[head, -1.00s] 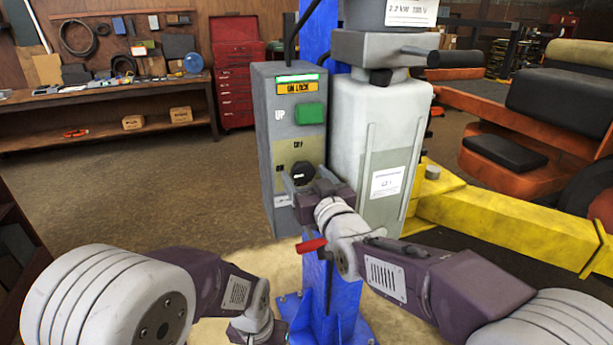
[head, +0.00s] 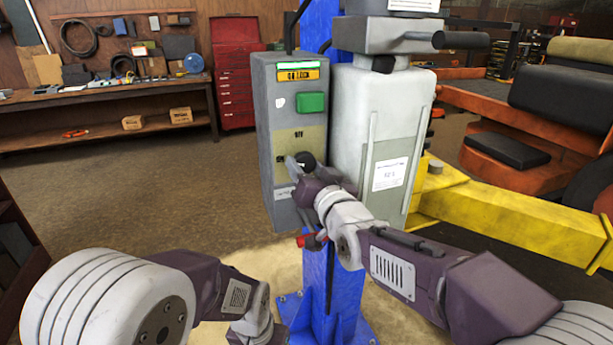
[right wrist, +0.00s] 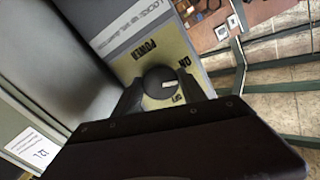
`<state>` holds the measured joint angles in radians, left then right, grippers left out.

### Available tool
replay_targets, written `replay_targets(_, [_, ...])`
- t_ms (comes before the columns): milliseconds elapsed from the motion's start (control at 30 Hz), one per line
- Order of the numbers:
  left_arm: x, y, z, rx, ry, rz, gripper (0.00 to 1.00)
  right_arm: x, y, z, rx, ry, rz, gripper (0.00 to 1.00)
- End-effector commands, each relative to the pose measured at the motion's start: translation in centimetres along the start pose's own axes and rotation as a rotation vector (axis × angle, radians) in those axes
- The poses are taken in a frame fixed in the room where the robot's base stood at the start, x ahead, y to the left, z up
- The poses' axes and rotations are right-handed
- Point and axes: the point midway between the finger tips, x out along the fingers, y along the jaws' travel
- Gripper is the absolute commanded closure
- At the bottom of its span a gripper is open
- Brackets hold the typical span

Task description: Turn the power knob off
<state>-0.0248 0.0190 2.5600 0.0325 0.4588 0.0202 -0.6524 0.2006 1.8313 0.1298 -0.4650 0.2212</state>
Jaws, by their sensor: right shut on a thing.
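The power knob (head: 307,160) is a round black knob on the yellowish label plate of the grey control box (head: 287,222). In the right wrist view the knob (right wrist: 158,82) has a pale mark pointing to the right of the picture, roughly between the two position labels. My right gripper (head: 298,167) is shut on the knob, with one finger on each side of it, and partly hides it in the head view. My left gripper (head: 248,334) is at the bottom edge, well away from the box; its fingers are out of frame.
A green button (head: 311,103) is above the knob. A light grey housing (head: 375,130) stands close beside the box on the right, by the blue post (head: 340,290). A yellow lift arm (head: 510,220) extends right. The floor left of the box is clear.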

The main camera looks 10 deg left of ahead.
Motion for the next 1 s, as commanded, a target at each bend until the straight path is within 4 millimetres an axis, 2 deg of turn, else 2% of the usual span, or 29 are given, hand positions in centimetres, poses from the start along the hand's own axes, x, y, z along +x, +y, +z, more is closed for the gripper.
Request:
replay_targets(33, [1.0, 0.0, 0.1, 0.0, 0.0, 0.0, 0.64, 0.0, 0.1, 0.4, 0.042, 0.002, -0.001, 0.92])
replay_targets(500, [5.2, -0.1, 0.5, 0.0, 0.0, 0.0, 0.64, 0.0, 0.0, 0.4, 0.491, 0.001, -0.001, 0.92])
replay_targets(1000, [8.4, -0.2, 0.9, 0.0, 0.0, 0.0, 0.64, 0.0, -0.1, 0.2, 0.947, -0.001, 0.0, 0.92])
